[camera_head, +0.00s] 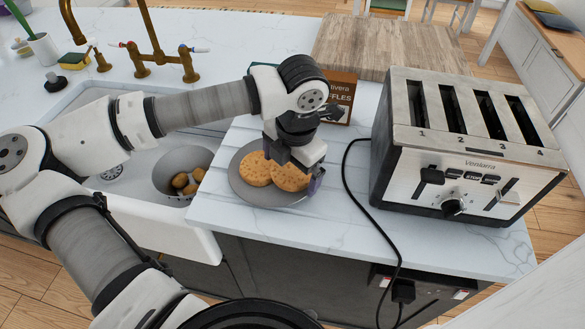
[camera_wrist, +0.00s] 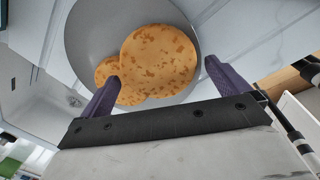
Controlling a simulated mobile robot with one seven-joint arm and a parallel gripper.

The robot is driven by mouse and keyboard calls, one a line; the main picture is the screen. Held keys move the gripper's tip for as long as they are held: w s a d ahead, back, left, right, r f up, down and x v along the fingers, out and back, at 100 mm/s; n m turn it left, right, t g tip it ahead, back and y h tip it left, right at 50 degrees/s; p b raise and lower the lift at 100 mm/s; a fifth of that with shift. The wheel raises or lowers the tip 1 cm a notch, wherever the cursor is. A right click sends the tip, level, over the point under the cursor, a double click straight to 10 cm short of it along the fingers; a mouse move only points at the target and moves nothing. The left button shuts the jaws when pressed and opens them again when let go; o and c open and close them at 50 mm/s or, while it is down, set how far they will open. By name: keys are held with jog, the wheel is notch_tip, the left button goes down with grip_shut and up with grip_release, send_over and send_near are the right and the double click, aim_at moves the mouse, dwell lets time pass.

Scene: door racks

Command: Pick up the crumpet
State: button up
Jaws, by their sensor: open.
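Two round golden crumpets lie on a grey plate (camera_head: 240,185) on the white counter, the right crumpet (camera_head: 290,177) overlapping the left crumpet (camera_head: 256,168). In the wrist view the larger, upper crumpet (camera_wrist: 160,58) covers part of the other crumpet (camera_wrist: 108,70). My gripper (camera_head: 300,175) is just above the right side of the plate. In the wrist view its two purple fingers (camera_wrist: 163,80) are spread apart. The left finger overlaps the crumpets in the picture, and the right finger is near the plate's rim. Nothing is held. Part of the crumpets is hidden by my gripper in the head view.
A four-slot toaster (camera_head: 465,145) stands right of the plate, its black cord (camera_head: 348,185) running over the counter. A waffles box (camera_head: 338,97) and a wooden board (camera_head: 385,45) are behind. The sink (camera_head: 140,180) with a grey bowl (camera_head: 165,175) of potatoes is left.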

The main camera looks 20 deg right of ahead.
jog(key=c, duration=1)
notch_tip(320, 180, up, 19)
jog(key=b, duration=0.3)
jog(key=n+h+p, duration=0.1)
jog(key=n, duration=0.4)
send_near(291, 172)
jog(key=shift+g, duration=0.4)
jog(key=w+f, duration=0.1)
jog(key=f, duration=0.1)
jog(key=w+a+f, duration=0.1)
jog(key=w+f, duration=0.1)
jog(key=f, duration=0.1)
jog(key=w+f, duration=0.1)
jog(key=f, duration=0.2)
jog(key=shift+w+a, duration=0.15)
jog(key=shift+a, duration=0.25)
